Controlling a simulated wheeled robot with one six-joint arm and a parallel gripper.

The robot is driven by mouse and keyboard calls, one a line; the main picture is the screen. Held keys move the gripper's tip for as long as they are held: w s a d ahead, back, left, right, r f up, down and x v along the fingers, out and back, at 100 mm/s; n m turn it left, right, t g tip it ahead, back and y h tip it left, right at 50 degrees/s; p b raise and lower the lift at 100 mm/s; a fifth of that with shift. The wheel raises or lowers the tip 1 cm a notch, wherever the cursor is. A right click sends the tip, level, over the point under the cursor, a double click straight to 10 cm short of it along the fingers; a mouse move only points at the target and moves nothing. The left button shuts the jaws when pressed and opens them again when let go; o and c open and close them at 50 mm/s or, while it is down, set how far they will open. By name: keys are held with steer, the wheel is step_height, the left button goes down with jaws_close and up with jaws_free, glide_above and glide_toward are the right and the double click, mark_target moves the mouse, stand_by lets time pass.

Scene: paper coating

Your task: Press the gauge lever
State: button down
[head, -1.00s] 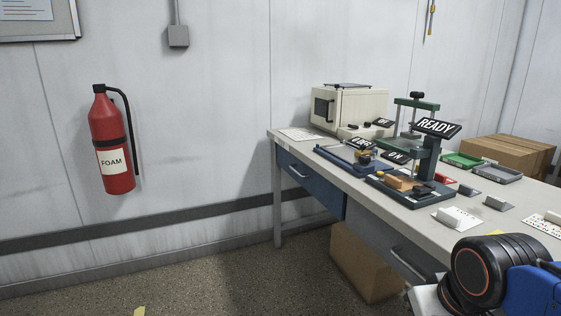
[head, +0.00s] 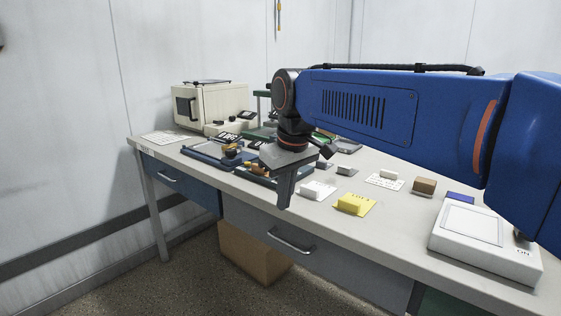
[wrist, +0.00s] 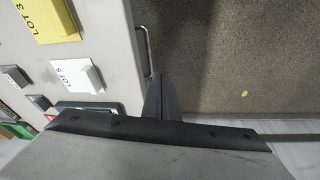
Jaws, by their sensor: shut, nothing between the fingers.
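My gripper (head: 284,204) is shut and empty, pointing down near the front edge of the table in the head view. Its closed fingers also show in the wrist view (wrist: 160,97), over the table edge and floor. A device on a dark base (head: 251,176), with an orange-brown block on it, stands just behind and left of my gripper. My gripper and arm hide its upright and the READY sign. I cannot make out the gauge lever in either view now.
Left of the gripper are a blue tray-like fixture (head: 207,157) and a beige oven (head: 208,104). To the right lie a yellow card with a block (head: 354,204), a white card (head: 317,190) and a white scale (head: 486,246). A cardboard box (head: 254,254) stands under the table (head: 228,187).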

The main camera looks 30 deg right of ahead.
steer(key=w+d+r+n+g, duration=0.1)
steer(key=w+d+r, duration=0.3)
steer(key=w+r, duration=0.3)
steer(key=w+d+r+n+g, duration=0.1)
steer(key=w+d+r, duration=0.4)
steer(key=w+r, duration=0.3)
steer(key=shift+w+d+r+g, duration=0.25)
steer(key=shift+w+g, duration=0.15)
steer(key=shift+w, duration=0.8)
step_height(320, 180, down, 14)
steer(key=shift+a, duration=0.1)
steer(key=shift+s, duration=0.1)
steer(key=shift+a+f, duration=0.15)
steer(key=shift+f, duration=0.2)
